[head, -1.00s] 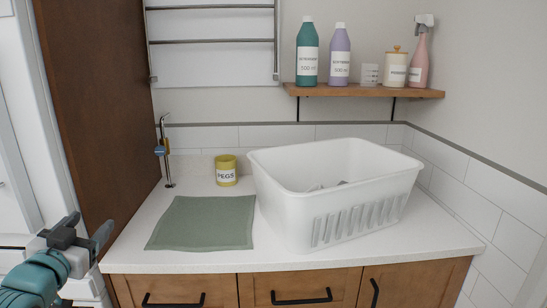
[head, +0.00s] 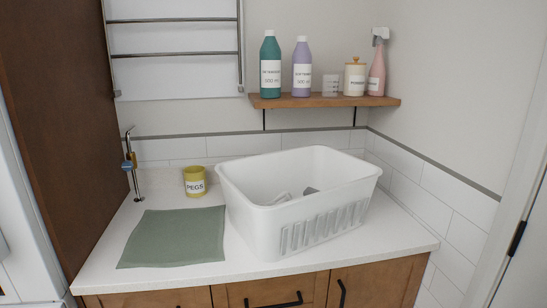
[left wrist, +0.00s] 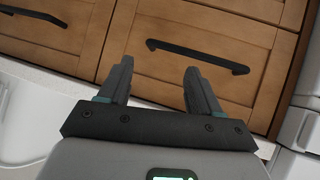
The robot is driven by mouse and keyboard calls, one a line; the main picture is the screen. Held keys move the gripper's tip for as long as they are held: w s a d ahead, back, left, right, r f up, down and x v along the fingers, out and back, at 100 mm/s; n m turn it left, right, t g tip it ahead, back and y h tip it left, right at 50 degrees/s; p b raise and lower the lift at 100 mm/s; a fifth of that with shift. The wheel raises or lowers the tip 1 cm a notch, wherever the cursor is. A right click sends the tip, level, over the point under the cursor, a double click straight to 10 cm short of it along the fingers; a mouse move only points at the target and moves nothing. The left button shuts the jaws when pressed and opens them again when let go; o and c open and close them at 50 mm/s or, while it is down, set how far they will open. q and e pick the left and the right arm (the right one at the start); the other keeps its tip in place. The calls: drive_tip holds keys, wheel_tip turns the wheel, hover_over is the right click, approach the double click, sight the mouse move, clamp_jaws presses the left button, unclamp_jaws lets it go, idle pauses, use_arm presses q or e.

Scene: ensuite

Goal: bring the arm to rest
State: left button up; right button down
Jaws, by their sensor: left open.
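My left gripper (left wrist: 160,85) shows in the left wrist view. Its two dark fingers are apart with nothing between them. Wooden drawer fronts (left wrist: 190,75) with black handles lie beyond the fingers, and I see no contact with them. In the head view neither gripper shows.
A white counter (head: 190,277) holds a white basket (head: 255,225) with a few items inside, a green cloth (head: 172,237), a yellow pegs pot (head: 195,181) and a metal stand (head: 131,165). Bottles and jars stand on a wall shelf (head: 325,101). A tall brown panel (head: 50,120) is at left.

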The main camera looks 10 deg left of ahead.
use_arm(q)
drive_tip(key=s+d+f+g+h+p, duration=0.2)
drive_tip(key=s+d+f+g, duration=0.1)
drive_tip(key=s+d+f, duration=0.4)
drive_tip(key=s+d+f+g+h+p, duration=0.1)
drive_tip(key=s+d+f+g+p, duration=0.15)
drive_tip(key=d+f, duration=0.45)
drive_tip(key=s+d+f+g, duration=0.1)
drive_tip(key=s+d+g, duration=0.1)
drive_tip(key=s+d, duration=0.2)
drive_tip(key=s+d+f+g+h+p, duration=0.1)
drive_tip(key=s+d+f+g, duration=0.1)
drive_tip(key=s, duration=0.7)
drive_tip(key=shift+d+f+g, duration=0.2)
drive_tip(key=shift+d+g, duration=0.45)
drive_tip(key=shift+d, duration=0.5)
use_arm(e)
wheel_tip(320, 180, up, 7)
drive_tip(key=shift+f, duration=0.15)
